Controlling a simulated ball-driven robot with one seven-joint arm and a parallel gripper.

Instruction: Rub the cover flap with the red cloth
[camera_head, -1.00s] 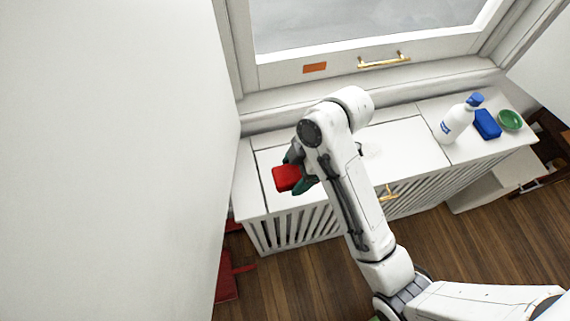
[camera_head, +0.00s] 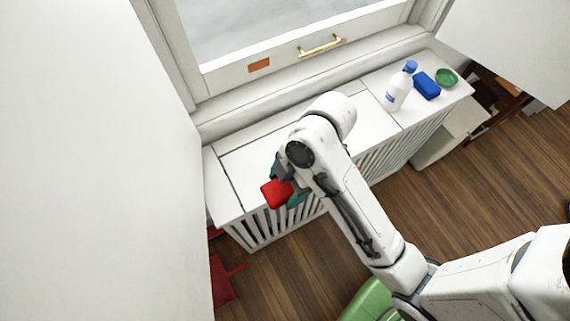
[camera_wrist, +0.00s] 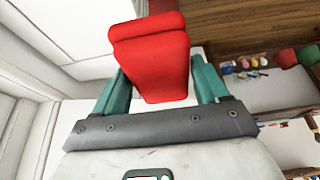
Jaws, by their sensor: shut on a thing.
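The red cloth (camera_head: 277,194) is a folded, block-like bundle in my gripper (camera_head: 284,191). In the wrist view the red cloth (camera_wrist: 157,50) sits between the two teal fingers of my gripper (camera_wrist: 163,88). In the head view the cloth appears over the front edge of the white slatted cover, near its left end. The cover flap (camera_head: 362,118) looks like the flat white panel in the cover's top, bounded by thin seams. My arm hides part of it. I cannot tell whether the cloth touches the cover.
A white spray bottle (camera_head: 400,88), a blue sponge (camera_head: 427,86) and a green bowl (camera_head: 446,77) stand at the top's right end. A window with a gold handle (camera_head: 322,46) is behind. A white wall is close on the left. A red object (camera_head: 222,283) lies on the floor.

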